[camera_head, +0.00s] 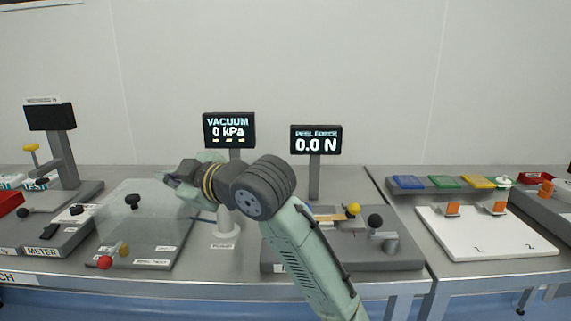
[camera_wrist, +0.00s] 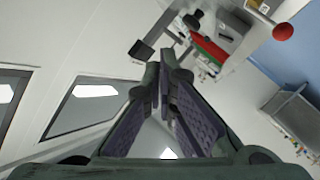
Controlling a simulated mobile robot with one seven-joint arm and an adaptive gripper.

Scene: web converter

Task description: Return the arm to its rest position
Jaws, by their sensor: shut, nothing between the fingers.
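My arm rises from the bottom of the head view, bends at a dark round joint and points left. My gripper (camera_head: 176,178) is at its left end, in front of and above the clear box (camera_head: 120,215) on the left bench. The wrist view shows its two fingers (camera_wrist: 164,85) with ribbed pads closing together at the tips, with no object seen between them. The wrist picture is tilted, with white wall and window-like panels on its left. Part of the bench behind my arm is hidden.
A vacuum display (camera_head: 229,130) and a peel force display (camera_head: 316,139) stand behind my arm. A grey fixture (camera_head: 400,256) with knobs sits to its right. A white board (camera_head: 470,243) lies farther right. A red ball knob (camera_head: 105,262) is at the front left.

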